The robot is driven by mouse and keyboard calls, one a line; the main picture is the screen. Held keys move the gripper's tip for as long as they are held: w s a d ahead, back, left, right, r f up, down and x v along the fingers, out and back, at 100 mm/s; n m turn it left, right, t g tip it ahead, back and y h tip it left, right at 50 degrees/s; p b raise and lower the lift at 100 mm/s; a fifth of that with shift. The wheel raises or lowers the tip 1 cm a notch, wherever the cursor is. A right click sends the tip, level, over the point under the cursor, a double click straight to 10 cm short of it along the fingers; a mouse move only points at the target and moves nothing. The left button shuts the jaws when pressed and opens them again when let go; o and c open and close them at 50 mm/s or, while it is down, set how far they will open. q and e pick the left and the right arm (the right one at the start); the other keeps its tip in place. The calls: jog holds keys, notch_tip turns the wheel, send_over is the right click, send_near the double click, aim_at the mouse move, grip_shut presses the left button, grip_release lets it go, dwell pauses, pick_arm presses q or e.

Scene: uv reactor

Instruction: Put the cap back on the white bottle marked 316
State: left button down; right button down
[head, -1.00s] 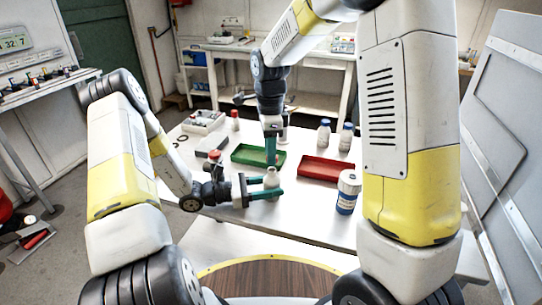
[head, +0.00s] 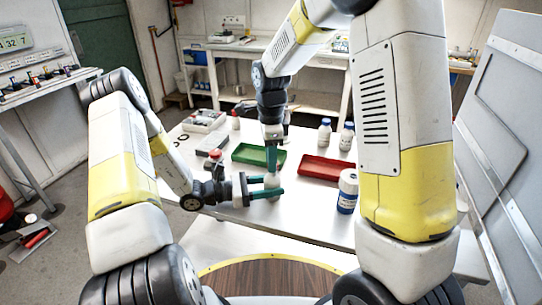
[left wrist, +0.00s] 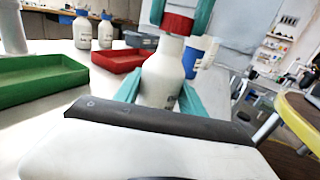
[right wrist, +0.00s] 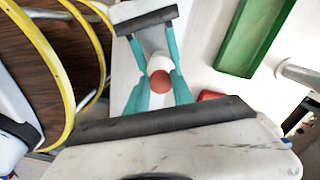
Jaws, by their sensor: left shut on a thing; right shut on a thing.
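The white bottle (head: 271,182) is upright between the fingers of my left gripper (head: 281,186), which is shut on its body. In the left wrist view the bottle (left wrist: 162,78) shows dark marking low on its side, too small to read. The red cap (left wrist: 179,23) is in the fingers of my right gripper (right wrist: 161,84), directly above the bottle's neck. Cap and neck look to meet, but I cannot tell whether the cap is seated. In the right wrist view the red cap (right wrist: 160,83) covers part of the bottle's top. The head view hides the cap.
A green tray (head: 258,155) and a red tray (head: 327,169) lie behind the bottle on the white table (head: 300,212). A white and blue jar (head: 347,191) stands at the right. Two blue-capped bottles (head: 324,133) stand farther back. The table's front is clear.

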jog(key=shift+f, duration=0.6)
dwell(0.6)
jog(key=m, duration=0.6)
jog(key=shift+w+m, duration=0.1)
jog(key=shift+m, duration=0.3)
jog(key=m, duration=0.5)
jog(key=shift+w, duration=0.1)
jog(key=m, duration=0.3)
jog(key=shift+f, duration=0.1)
jog(key=shift+d+f+m, duration=0.1)
jog(key=shift+f+m, duration=0.05)
jog(key=shift+m, duration=0.95)
jog(key=m, duration=0.3)
jog(key=d+m, duration=0.1)
jog(key=shift+s+f+m, duration=0.25)
jog(key=shift+m, duration=0.15)
jog(key=shift+r+m, duration=0.1)
jog(key=shift+m, duration=0.3)
jog(key=shift+w+a+r+m, duration=0.2)
jog(key=shift+w+r+m, duration=0.05)
jog(key=shift+r+m, duration=0.05)
